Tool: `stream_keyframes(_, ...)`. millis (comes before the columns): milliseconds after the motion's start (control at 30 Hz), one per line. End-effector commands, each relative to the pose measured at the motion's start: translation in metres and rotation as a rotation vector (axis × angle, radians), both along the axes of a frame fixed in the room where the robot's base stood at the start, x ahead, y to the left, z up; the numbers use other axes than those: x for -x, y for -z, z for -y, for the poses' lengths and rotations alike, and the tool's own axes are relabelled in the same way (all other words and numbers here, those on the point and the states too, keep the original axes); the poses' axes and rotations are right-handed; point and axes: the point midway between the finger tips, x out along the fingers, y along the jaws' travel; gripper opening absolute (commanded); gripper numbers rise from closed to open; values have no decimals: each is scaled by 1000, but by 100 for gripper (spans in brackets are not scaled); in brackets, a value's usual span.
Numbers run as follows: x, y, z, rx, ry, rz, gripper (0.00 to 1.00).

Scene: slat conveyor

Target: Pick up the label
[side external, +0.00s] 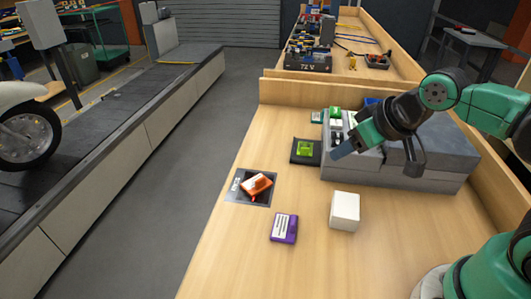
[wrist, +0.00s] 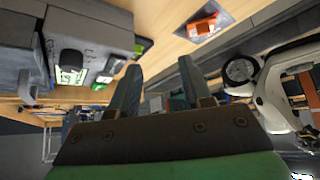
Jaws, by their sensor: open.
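I cannot tell for sure which thing is the label. A purple block (side external: 284,228) with a white, printed-looking face lies on the bench. A plain white block (side external: 345,211) stands to its right. An orange piece with a white part (side external: 257,184) lies on a dark printed plate (side external: 238,197); the orange piece also shows at the top of the wrist view (wrist: 203,25). My gripper (side external: 342,150) is above the bench by the grey housing's front left. In the wrist view its two fingers (wrist: 157,82) are apart with nothing held between them.
The grey housing (side external: 390,175) stands on the wooden bench (side external: 225,255), with small green and white pieces on its left end. A green piece (side external: 305,148) sits on a black pad. A conveyor (side external: 120,110) with a wheeled vehicle runs on the left. The front bench is mostly clear.

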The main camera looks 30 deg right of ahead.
Motion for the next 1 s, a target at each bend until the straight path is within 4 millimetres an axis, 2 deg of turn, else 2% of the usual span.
stream_keyframes(167, -13, -9, 3, 37, -43, -47, 43)
stream_keyframes(333, -46, -19, 13, 121, -167, -166, 43)
stream_keyframes(467, -76, -17, 22, 175, -283, -268, 43)
stream_keyframes(567, -100, -8, 30, 206, -376, -343, 43)
stream_keyframes(733, -134, 19, 46, 236, -540, -463, 43)
stream_keyframes(900, -155, 49, 58, 242, -674, -548, 43)
stream_keyframes(1000, -160, 60, 62, 241, -723, -575, 43)
